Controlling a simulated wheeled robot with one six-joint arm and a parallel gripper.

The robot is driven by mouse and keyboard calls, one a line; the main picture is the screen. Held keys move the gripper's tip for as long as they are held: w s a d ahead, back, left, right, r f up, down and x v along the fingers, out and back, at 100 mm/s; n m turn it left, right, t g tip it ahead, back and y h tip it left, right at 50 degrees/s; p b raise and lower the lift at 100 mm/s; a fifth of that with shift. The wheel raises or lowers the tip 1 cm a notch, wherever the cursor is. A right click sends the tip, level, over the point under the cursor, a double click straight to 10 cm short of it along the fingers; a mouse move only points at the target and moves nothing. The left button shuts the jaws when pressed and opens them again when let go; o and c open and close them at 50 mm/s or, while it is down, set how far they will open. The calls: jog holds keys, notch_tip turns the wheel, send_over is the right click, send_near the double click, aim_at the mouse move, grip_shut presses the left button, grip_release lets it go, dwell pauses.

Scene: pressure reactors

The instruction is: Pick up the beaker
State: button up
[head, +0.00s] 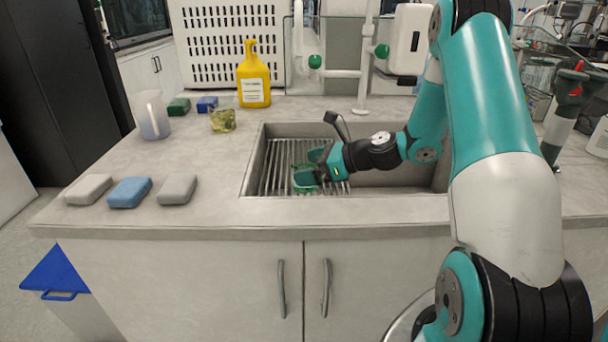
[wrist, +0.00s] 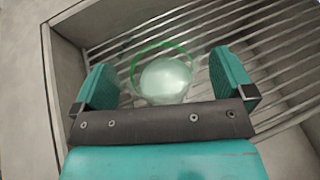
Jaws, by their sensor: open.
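In the wrist view a clear, round beaker (wrist: 165,80) with a green rim line and a pale bottom is seen on the metal rack in the sink. My gripper (wrist: 168,82) is open, with one teal finger on each side of the beaker and a visible gap on both sides. In the head view my gripper (head: 303,168) is low over the sink's left part. There the beaker is hard to tell apart from the green fingers. I cannot tell how deep between the fingers it sits.
The sink (head: 256,160) has raised walls and a slatted rack (head: 275,165). On the counter left of it are a white jug (head: 152,115), a small glass with yellowish liquid (head: 222,120), a yellow bottle (head: 254,78) and several sponges (head: 130,192). A tap (head: 338,124) rises behind my gripper.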

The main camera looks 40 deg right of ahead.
jog(key=shift+w+a+f, duration=0.15)
jog(key=shift+w+a, duration=0.1)
jog(key=shift+w, duration=0.1)
jog(key=shift+c, duration=0.5)
jog(key=c, duration=1)
jog(key=shift+o, duration=0.2)
notch_tip(320, 180, up, 25)
jog(key=p, duration=1.1)
